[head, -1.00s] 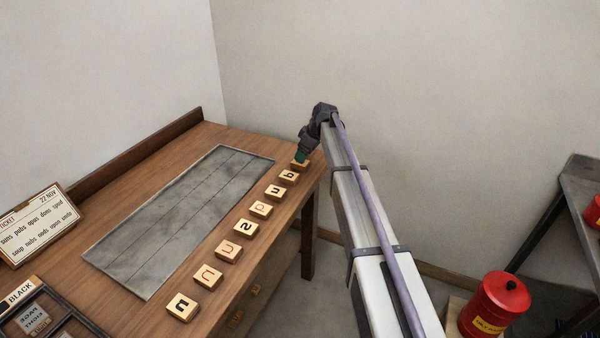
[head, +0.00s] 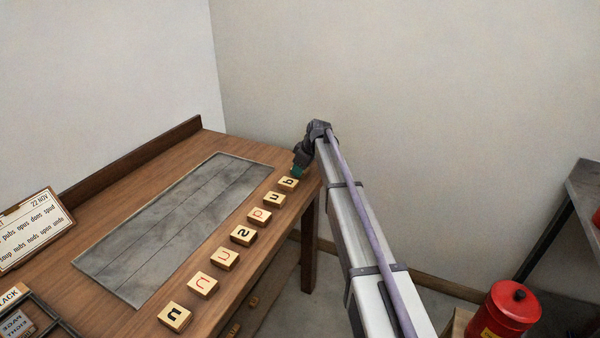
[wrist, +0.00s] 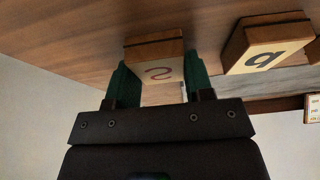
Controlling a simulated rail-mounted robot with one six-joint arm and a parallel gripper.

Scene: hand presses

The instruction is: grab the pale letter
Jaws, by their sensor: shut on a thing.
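My gripper (head: 298,173) is at the far end of a row of letter blocks on the wooden table. In the wrist view, its green fingers (wrist: 158,88) are shut on a block with a pale reddish s-shaped letter (wrist: 158,72). In the head view this block is hidden at the gripper. I cannot tell whether it touches the table. The closest other block, with a black letter (head: 289,184), stands apart from the fingers and also shows in the wrist view (wrist: 265,50). Further blocks include a red-lettered one (head: 259,216) and a black s-like one (head: 243,235).
A grey metal slab (head: 150,255) lies left of the row on the table. A ticket card (head: 30,235) and a dark divided tray (head: 45,322) are at the left. A red can (head: 507,308) stands at lower right, beside a grey bench (head: 582,190).

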